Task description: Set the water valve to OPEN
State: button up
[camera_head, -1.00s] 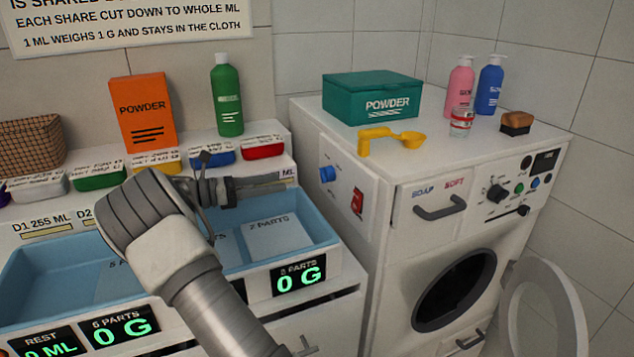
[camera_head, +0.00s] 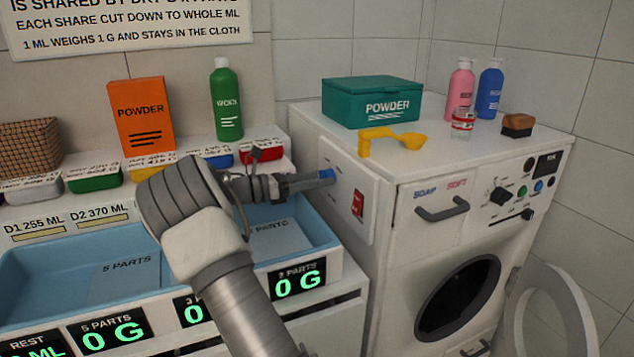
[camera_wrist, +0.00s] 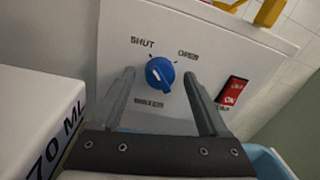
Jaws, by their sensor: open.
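The water valve is a round blue knob (camera_wrist: 160,74) on a white side panel (camera_wrist: 187,35) of the washing machine. Labels SHUT and OPEN stand at its upper left and upper right; a label below is too blurred to read. The knob's ridge looks tilted, but I cannot tell its exact setting. My gripper (camera_wrist: 160,82) is open, with one finger on each side of the knob and gaps between. In the head view my gripper (camera_head: 325,178) reaches the panel, and only a bit of the blue knob (camera_head: 327,174) shows beyond the fingers.
A red ON switch (camera_wrist: 232,92) sits right of the knob; it also shows in the head view (camera_head: 357,203). A blue tray (camera_head: 330,228) lies under my arm. A yellow scoop (camera_head: 385,137) and teal powder box (camera_head: 372,101) stand on the washer (camera_head: 460,160).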

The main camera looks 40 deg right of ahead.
jog(key=shift+d, duration=0.1)
grip_shut()
dwell(0.3)
jog(key=shift+r+m, duration=0.1)
jog(key=shift+m, duration=0.2)
jog(key=m+p, duration=0.1)
jog(key=m, duration=0.1)
jog(key=shift+m+p, duration=0.35)
jog(key=shift+m, duration=0.05)
jog(key=shift+s+m+t+y+b, duration=0.2)
jog(key=shift+m+b, duration=0.85)
jog(key=shift+m, duration=2.4)
jog(key=shift+w+m+t+y+b, duration=0.2)
jog(key=shift+m+b, duration=0.8)
jog(key=shift+m, duration=2.45)
jog(key=shift+s+t, duration=0.15)
jog(key=shift+t, duration=0.15)
